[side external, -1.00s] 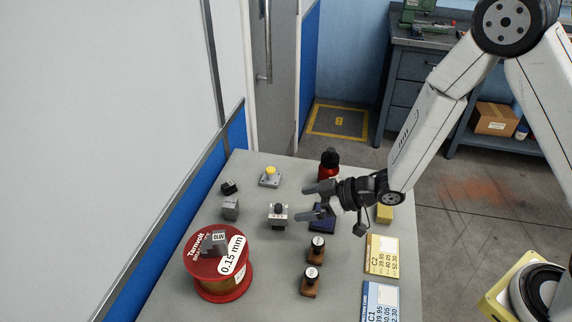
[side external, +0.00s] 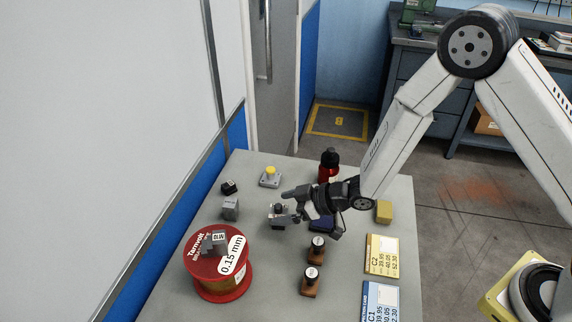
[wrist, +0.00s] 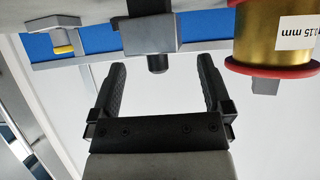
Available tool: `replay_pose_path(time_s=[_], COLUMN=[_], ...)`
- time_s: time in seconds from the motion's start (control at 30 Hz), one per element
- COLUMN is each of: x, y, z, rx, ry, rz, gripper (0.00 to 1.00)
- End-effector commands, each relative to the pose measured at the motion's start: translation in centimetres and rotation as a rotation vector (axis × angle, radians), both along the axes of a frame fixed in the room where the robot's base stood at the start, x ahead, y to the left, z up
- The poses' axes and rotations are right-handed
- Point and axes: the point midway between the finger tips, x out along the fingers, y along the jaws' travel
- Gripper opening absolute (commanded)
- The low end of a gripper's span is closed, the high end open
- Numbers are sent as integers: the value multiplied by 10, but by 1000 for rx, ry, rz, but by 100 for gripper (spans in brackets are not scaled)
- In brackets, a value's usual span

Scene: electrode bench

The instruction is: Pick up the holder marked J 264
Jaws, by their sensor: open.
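My gripper (side external: 282,206) is open and empty over the bench, its fingers at the grey holder with a black top (side external: 278,209). The fingers partly hide this holder in the side view. In the wrist view a grey block with a black stub (wrist: 150,33) shows ahead, in line with the gap between my two fingers (wrist: 163,68). The small markings are too small to read, so I cannot tell which holder is J 264.
A red wire spool (side external: 221,283) marked 0.15 mm stands at the left with a grey block (side external: 216,241) on top. Small blocks (side external: 230,209), a yellow-topped piece (side external: 270,177), a red bottle (side external: 329,166), a dark blue item (side external: 322,223) and cards (side external: 382,256) lie around.

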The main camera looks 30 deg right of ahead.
Motion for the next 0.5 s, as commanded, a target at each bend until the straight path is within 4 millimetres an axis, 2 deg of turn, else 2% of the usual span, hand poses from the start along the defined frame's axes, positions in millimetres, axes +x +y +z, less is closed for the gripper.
replay_pose_path(time_s=[0.2, 0.5], x=[12, 14], y=[12, 14], z=[-10, -11], rx=[-2, -1], ry=[1, 0], rz=[0, -1], gripper=[100, 100])
